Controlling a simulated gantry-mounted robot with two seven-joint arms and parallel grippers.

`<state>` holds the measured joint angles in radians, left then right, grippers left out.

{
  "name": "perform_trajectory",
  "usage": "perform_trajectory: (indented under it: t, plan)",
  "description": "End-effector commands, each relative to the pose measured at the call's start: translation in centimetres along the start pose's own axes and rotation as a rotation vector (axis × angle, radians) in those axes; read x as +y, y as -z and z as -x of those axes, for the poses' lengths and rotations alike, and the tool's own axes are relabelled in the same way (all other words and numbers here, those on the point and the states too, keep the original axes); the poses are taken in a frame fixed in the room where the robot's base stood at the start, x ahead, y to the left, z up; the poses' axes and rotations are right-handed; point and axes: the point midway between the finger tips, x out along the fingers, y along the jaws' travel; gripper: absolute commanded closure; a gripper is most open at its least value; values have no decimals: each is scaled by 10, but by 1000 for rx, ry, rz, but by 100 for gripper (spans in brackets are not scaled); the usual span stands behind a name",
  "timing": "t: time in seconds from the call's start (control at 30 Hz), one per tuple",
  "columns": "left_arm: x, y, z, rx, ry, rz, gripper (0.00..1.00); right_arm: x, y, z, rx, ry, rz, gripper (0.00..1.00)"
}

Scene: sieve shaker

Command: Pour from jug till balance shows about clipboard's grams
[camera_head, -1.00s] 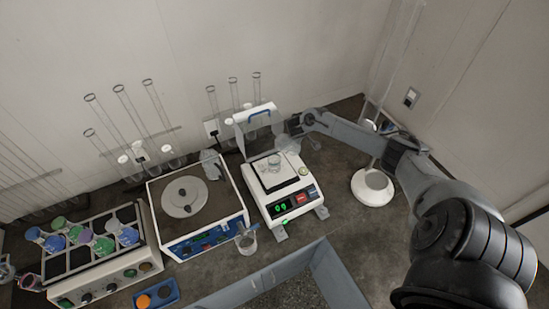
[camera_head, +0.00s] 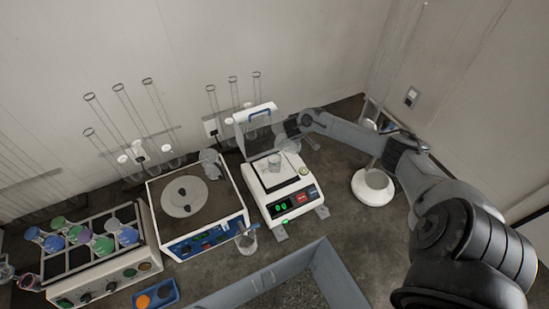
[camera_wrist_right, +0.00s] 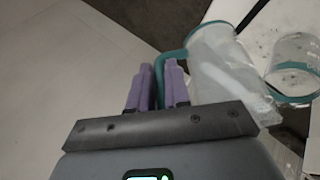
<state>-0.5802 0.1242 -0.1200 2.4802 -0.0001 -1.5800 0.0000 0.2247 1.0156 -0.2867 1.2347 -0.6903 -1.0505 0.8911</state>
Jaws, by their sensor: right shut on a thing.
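The balance (camera_head: 292,207) is white, with a lit green display too small to read surely. A clear beaker (camera_head: 274,163) stands on its pan; a clear vessel with a teal band, apparently this beaker (camera_wrist_right: 296,70), is at the right of the wrist view. My right gripper (camera_wrist_right: 158,85) is shut on the teal handle of the clear jug (camera_wrist_right: 222,65), which has whitish contents and a teal rim. In the head view, the right gripper (camera_head: 296,126) is behind the pan, with the jug (camera_head: 290,145) faint and close to the beaker. I cannot make out a clipboard. My left gripper is out of view.
A blue-fronted device (camera_head: 235,205) with a round plate stands left of the balance, a small beaker (camera_head: 247,241) at its corner. A rack of coloured flasks (camera_head: 70,262) is farther left. A white bowl (camera_head: 362,188) stands right. A grey-blue tray (camera_head: 340,275) is in front.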

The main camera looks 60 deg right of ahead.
Motion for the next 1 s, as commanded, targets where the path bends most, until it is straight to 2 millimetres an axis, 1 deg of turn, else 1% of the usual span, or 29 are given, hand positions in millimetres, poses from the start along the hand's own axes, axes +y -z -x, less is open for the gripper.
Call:
perform_trajectory:
  t: [0.4, 1.0]
  plan:
    - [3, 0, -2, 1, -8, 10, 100, 1, 2, 4, -3, -25, 9, 100]
    - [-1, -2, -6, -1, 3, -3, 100, 2, 4, 8, -10, -60, 23, 100]
